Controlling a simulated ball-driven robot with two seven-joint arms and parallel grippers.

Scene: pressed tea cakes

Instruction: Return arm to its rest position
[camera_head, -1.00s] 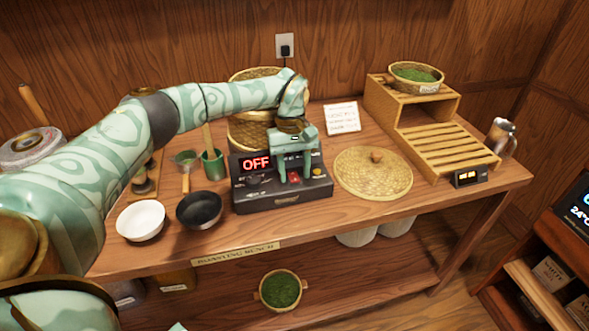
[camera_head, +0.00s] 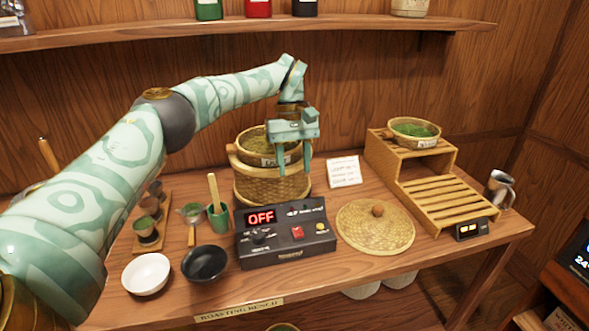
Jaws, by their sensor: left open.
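My left gripper (camera_head: 294,172) hangs from my left arm, which comes in from the left. Its two fingers point down and are apart, with nothing between them. It is above and behind the black control box (camera_head: 285,240), whose display reads OFF, and in front of the woven steamer basket (camera_head: 270,186). A shallow basket of green leaves (camera_head: 256,142) sits on top of the steamer, partly hidden by the gripper. My right gripper is not in view.
A round woven lid (camera_head: 375,228) lies right of the box. A white bowl (camera_head: 146,274) and a black bowl (camera_head: 205,263) stand front left. A wooden slatted rack (camera_head: 450,203) holds another leaf basket (camera_head: 413,132) at the right. A shelf (camera_head: 390,27) runs along the wall above.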

